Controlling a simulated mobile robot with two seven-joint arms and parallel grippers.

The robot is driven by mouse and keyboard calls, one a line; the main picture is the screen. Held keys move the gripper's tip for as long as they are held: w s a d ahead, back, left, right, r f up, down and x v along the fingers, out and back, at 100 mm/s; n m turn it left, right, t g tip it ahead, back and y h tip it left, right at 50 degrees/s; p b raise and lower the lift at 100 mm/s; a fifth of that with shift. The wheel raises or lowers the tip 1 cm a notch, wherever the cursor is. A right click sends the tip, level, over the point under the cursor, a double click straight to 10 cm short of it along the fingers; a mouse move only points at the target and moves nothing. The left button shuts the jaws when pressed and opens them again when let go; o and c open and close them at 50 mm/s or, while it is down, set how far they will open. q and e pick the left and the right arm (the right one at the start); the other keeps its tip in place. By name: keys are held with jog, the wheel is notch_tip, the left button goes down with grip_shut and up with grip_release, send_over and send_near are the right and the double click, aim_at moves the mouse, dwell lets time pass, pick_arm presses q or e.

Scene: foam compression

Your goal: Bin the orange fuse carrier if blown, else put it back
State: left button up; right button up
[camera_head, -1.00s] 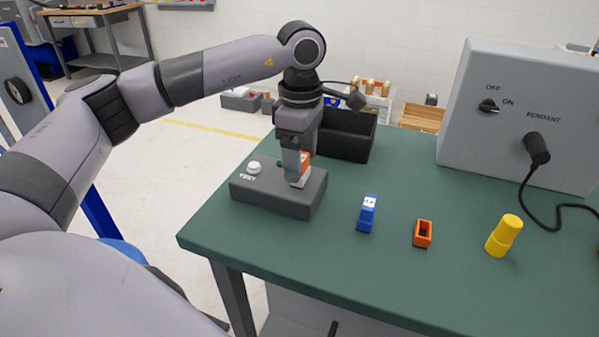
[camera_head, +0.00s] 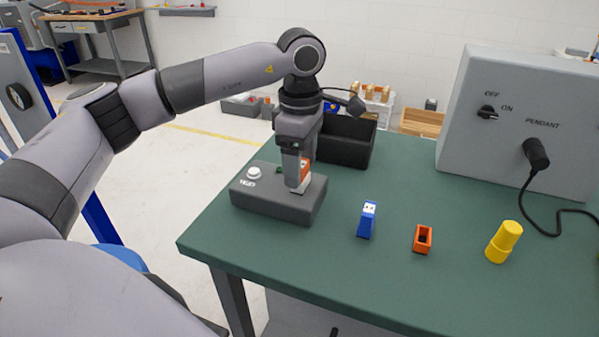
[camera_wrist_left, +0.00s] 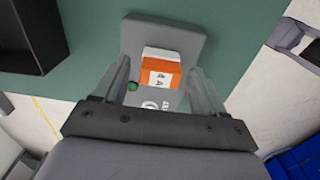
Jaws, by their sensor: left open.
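The orange fuse carrier (camera_head: 305,168) sits in the grey test block (camera_head: 262,203). In the left wrist view the carrier (camera_wrist_left: 160,74) has a white end and a white label reading "4 A". My left gripper (camera_head: 297,184) points down over the block. Its fingers (camera_wrist_left: 164,88) are open, one on each side of the carrier, apart from it. A small green lamp (camera_wrist_left: 132,86) shows beside the carrier; I cannot tell if it is lit. A white button (camera_head: 254,172) is on the block. An empty orange holder (camera_head: 422,239) stands on the table. My right gripper is not in view.
A black open bin (camera_head: 352,151) stands behind the test block. A blue carrier (camera_head: 366,220) and a yellow cylinder (camera_head: 503,243) stand on the green table (camera_head: 330,262). A grey pendant box (camera_head: 500,150) with a dangling cable stands at the right.

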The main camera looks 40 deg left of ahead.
pick_arm(q)
jog(key=shift+c, duration=0.3)
grip_shut()
jog(key=shift+r+p, duration=2.2)
jog(key=shift+r, duration=0.85)
